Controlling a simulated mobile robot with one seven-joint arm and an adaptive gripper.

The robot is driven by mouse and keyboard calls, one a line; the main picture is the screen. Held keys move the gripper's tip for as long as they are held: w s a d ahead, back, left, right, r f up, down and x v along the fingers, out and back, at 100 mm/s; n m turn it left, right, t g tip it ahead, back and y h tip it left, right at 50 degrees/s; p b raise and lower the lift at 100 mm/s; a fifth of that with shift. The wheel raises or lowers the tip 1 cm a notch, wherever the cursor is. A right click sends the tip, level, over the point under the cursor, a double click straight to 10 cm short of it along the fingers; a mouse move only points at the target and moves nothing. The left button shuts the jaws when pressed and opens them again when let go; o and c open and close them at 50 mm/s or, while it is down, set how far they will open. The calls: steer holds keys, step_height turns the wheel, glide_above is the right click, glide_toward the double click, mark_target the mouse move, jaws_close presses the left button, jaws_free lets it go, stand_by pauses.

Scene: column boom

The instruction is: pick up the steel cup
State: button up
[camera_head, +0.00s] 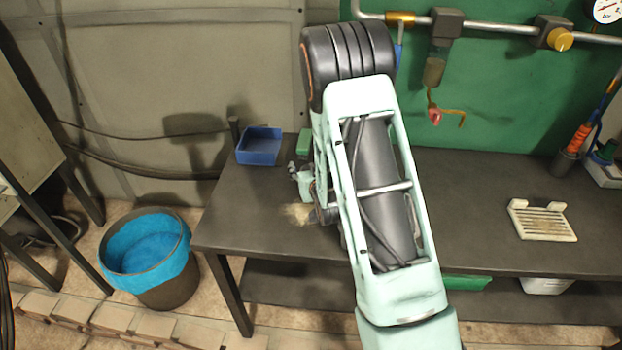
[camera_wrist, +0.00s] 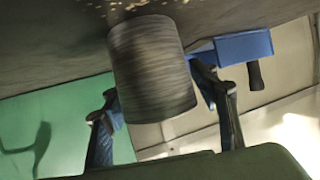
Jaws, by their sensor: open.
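The steel cup (camera_wrist: 150,68) is a grey, brushed cylinder in the wrist view, which shows the scene upside down. It stands on the dark bench top (camera_wrist: 50,40). My gripper (camera_wrist: 153,82) is open, with one finger at each side of the cup as seen from the wrist. Both fingertips appear close to the cup's sides; I cannot tell whether they touch it. In the head view my arm covers the middle of the bench (camera_head: 480,200), and I cannot make out the cup there.
A blue open bin (camera_head: 260,146) stands at the bench's back left, also in the wrist view (camera_wrist: 243,46). A pale slotted tray (camera_head: 541,221) lies at right. A blue-lined bucket (camera_head: 150,250) stands on the floor. Pale specks (camera_head: 298,213) lie near my gripper.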

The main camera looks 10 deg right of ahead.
steer(key=shift+w+f, duration=0.25)
steer(key=shift+w, duration=0.25)
steer(key=shift+c, duration=0.7)
steer(key=c, duration=1.2)
steer(key=shift+c, duration=0.8)
